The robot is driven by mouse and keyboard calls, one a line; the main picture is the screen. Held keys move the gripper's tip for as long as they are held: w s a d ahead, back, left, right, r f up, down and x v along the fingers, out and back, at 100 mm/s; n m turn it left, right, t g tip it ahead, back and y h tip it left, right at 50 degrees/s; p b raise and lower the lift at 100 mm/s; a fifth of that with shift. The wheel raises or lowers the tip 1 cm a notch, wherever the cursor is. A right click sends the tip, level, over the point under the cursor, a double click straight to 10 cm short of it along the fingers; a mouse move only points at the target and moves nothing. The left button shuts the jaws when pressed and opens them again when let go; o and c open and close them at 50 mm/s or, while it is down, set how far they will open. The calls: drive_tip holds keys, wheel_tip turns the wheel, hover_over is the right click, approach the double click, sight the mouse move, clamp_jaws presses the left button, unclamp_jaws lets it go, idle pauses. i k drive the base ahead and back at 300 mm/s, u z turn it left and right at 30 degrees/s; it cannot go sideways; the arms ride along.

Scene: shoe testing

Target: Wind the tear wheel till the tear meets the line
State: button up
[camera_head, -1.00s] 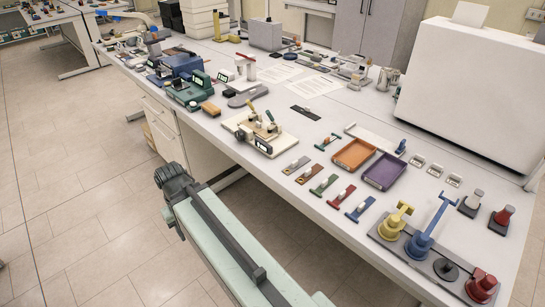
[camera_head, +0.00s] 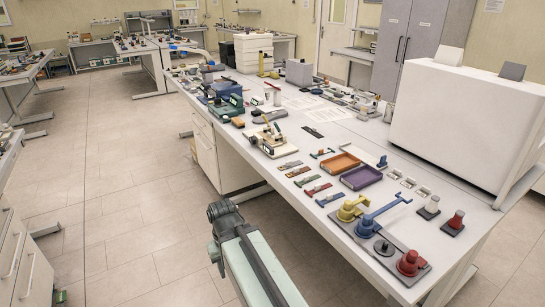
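A cream-based device (camera_head: 264,140) with upright green and brass levers and a small round part at its front stands near the table's left edge. It may carry the tear wheel, but the wheel, the tear and the line are too small to make out. My arm (camera_head: 250,262) reaches up from the bottom of the picture, beside the table and apart from the device. Its dark jointed end is over the floor. No gripper fingers can be seen.
The long white table (camera_head: 330,130) holds an orange tray (camera_head: 336,164), a purple tray (camera_head: 361,178), several coloured strips, and a grey plate with yellow, blue and red fixtures (camera_head: 408,263). A big white box (camera_head: 465,115) stands at right. Floor left of the table (camera_head: 120,220) is clear.

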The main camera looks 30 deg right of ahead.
sight(252, 140)
drive_tip(key=u, duration=1.75)
drive_tip(key=i, duration=1.5)
drive_tip(key=z, duration=3.25)
drive_tip(key=i, duration=1)
drive_tip(key=u, duration=0.1)
